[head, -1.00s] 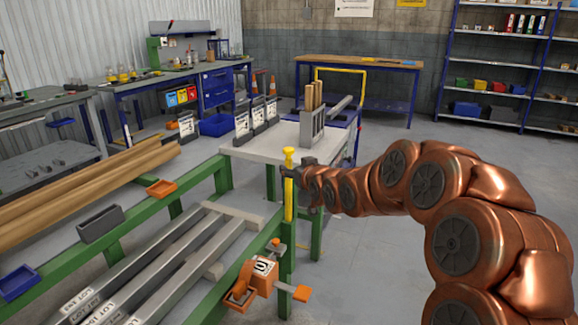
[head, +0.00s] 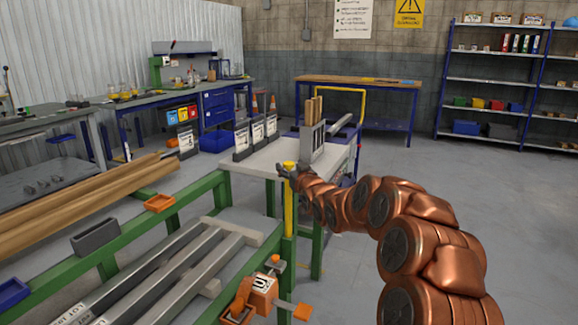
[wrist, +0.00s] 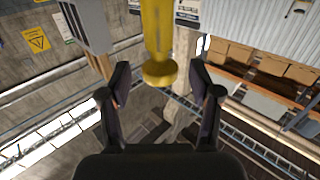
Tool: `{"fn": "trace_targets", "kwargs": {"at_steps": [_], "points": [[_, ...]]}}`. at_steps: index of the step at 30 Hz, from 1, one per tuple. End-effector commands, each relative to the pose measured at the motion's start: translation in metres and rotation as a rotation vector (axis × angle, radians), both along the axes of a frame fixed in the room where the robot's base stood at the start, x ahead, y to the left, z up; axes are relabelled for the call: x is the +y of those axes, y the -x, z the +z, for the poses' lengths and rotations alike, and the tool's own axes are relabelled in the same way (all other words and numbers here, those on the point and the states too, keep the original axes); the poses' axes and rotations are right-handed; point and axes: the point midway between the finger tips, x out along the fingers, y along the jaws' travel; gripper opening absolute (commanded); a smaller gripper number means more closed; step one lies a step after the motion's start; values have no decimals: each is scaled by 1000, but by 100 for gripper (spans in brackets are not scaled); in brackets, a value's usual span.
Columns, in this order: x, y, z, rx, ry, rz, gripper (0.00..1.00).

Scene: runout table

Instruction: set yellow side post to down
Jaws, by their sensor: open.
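In the wrist view the yellow post (wrist: 157,35) comes in from the top edge and ends in a round knob between the fingertips of my gripper (wrist: 160,75). The two dark fingers are spread, with a gap on both sides of the knob. My gripper partly hides the post's upper part in the head view.
An orange clamp-like block (head: 262,290) sits low beside the post. Steel bars (head: 165,265) and wooden poles (head: 90,200) lie at the left. A grey holder with wooden rods (head: 312,140) stands behind the post. The floor at right is clear.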

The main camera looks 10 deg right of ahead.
Motion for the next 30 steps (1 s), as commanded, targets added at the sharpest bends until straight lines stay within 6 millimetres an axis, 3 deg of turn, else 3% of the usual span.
{"fn": "trace_targets", "kwargs": {"at_steps": [8, 20, 30], "points": [[3, -17, 2, -4, -1, 0, 63], [3, -20, 1, -1, 0, 0, 62], [3, -20, 1, -1, 0, 0, 27]]}}
